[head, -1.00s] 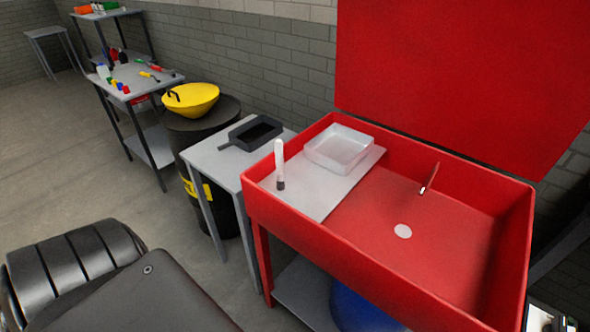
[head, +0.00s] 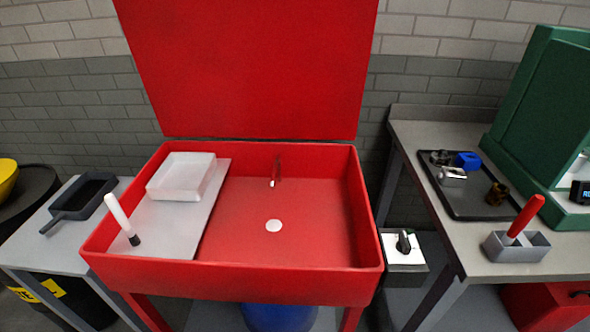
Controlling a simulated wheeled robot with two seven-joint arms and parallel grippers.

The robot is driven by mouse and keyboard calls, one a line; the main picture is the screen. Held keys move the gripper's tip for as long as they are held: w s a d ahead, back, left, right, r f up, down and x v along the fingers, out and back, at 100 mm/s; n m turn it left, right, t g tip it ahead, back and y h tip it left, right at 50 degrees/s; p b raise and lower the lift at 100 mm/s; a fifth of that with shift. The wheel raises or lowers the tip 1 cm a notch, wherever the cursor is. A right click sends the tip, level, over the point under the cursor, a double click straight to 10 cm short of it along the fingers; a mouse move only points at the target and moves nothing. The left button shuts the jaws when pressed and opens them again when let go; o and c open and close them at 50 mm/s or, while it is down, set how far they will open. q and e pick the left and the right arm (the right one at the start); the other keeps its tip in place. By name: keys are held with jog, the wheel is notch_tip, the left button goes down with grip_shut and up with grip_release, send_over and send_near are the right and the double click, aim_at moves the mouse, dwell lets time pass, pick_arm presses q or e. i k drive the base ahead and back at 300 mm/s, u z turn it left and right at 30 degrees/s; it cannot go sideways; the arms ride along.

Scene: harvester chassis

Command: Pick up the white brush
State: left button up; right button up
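The white brush (head: 120,216) has a white handle and a dark tip. It stands tilted, tip down, on the grey shelf plate (head: 167,236) in the left part of the red wash basin (head: 232,284). Neither of my grippers shows in the head view, so their state is hidden.
A white tray (head: 181,177) sits behind the brush on the same plate. The open red lid (head: 245,65) rises behind the basin. A black pan (head: 84,196) lies on a small table at left. At right, a workbench (head: 440,220) holds a dark parts tray and a grey holder (head: 516,247) with a red-handled tool.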

aim_at(109, 199)
jog(key=u, duration=2.5)
jog(key=k, duration=1.15)
jog(key=z, duration=1.15)
